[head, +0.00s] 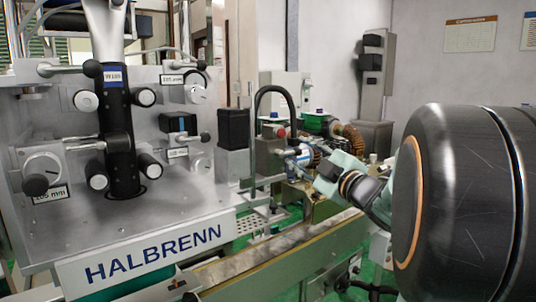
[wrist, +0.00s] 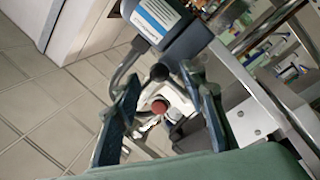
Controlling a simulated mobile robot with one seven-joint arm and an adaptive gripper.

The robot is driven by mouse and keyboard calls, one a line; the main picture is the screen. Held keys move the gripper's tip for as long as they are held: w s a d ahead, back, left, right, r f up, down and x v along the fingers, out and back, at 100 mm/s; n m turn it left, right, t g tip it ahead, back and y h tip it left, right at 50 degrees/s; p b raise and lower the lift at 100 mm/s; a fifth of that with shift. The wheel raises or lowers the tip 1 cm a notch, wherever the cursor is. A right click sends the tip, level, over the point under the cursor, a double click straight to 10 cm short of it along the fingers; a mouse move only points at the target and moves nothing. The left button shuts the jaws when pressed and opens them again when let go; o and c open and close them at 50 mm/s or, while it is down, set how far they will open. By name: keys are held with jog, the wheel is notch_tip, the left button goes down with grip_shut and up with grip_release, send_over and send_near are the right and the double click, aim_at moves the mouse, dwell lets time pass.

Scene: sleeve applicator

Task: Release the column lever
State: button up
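In the head view, the machine (head: 200,215) marked HALBRENN has an upright black column (head: 118,130) with several black-knobbed levers around it; I cannot tell which one is the column lever. My gripper (head: 303,155) is right of this panel, close to a grey housing with a red knob (head: 281,132). In the wrist view, my gripper (wrist: 160,83) is open with its two blue fingers apart. A dark ball knob (wrist: 160,72) and a round red knob (wrist: 158,106) show in the gap between the fingers. I see no clear contact with either.
A black hose (head: 275,90) arches above the grey housing. A green-and-steel rail (head: 290,250) runs along the front. In the wrist view, a grey-blue labelled box (wrist: 170,30) is just beyond the fingers, and tiled floor (wrist: 45,100) is open at left.

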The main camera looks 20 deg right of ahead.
jog(key=s+d, duration=0.1)
jog(key=s, duration=0.6)
jog(key=shift+s+f, duration=0.2)
jog(key=shift+f, duration=0.15)
